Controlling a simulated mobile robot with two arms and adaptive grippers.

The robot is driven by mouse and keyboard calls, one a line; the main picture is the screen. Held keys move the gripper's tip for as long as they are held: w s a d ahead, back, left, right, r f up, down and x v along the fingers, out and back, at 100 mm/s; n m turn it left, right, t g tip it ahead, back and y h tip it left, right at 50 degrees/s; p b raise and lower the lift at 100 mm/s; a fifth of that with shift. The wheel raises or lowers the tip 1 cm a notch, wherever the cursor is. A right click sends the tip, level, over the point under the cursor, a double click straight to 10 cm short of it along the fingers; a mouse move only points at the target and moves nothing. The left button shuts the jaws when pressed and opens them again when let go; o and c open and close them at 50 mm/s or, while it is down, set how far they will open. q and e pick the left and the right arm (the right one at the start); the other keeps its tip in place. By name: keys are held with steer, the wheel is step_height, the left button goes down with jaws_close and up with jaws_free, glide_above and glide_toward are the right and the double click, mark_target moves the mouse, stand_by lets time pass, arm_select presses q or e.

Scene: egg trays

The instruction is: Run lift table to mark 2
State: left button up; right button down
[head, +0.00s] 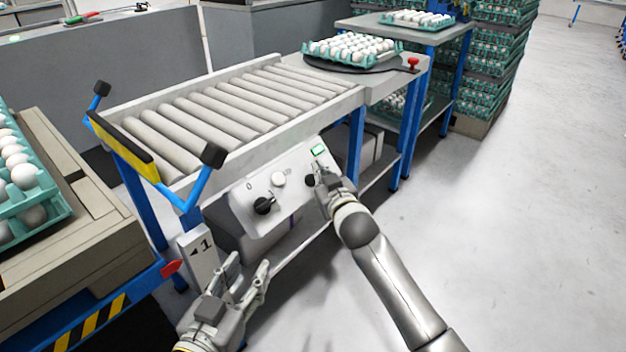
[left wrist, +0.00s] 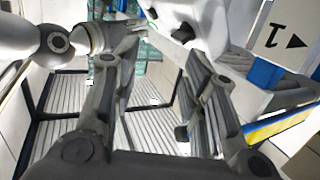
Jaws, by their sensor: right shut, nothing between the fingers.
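The lift table (head: 70,225) is at the left, bearing an egg tray. A red pointer (head: 171,268) sticks out from its right side, slightly below the black arrow of the plate marked 1 (head: 203,250) in the picture. That plate also shows upside down in the left wrist view (left wrist: 285,35). No mark 2 is visible. The control panel (head: 282,192) under the conveyor has black knobs, a white button and a lit green display (head: 319,150). My right gripper (head: 321,178) is shut at the panel's right knob (head: 310,180); contact is unclear. My left gripper (head: 248,280) is open and empty below the panel.
A roller conveyor (head: 215,110) with blue legs runs behind the panel. An egg tray (head: 350,49) sits on a dark turntable at its far end, beside a red button (head: 413,64). Stacked egg trays (head: 495,60) stand farther back. The floor at right is clear.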

arm_select(q)
steer(key=shift+w+d+r+t, duration=0.1)
steer(key=shift+r+t, duration=0.1)
steer(key=shift+r, duration=0.15)
steer(key=shift+w+d+r+t, duration=0.1)
steer(key=shift+r+t, duration=0.1)
steer(key=shift+r, duration=0.15)
stand_by(0.3)
